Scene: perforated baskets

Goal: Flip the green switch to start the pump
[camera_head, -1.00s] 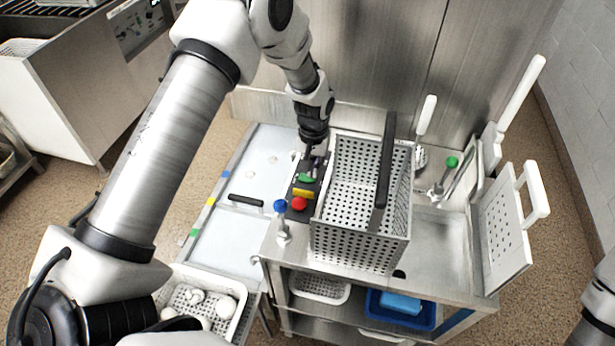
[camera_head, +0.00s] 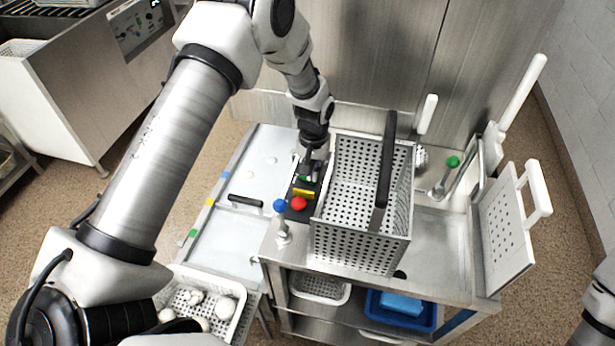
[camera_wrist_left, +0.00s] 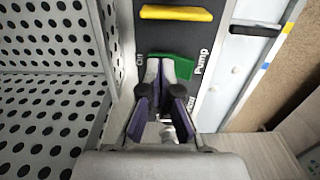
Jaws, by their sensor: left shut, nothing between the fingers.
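My right gripper is out of view.
A yellow switch (camera_head: 303,193) and a red button (camera_head: 299,204) are nearer on the panel. A perforated metal basket (camera_head: 345,240) stands close on the right. A blue-topped tap (camera_head: 280,206) is at the front left. A white tray (camera_head: 240,318) holds pale round items.

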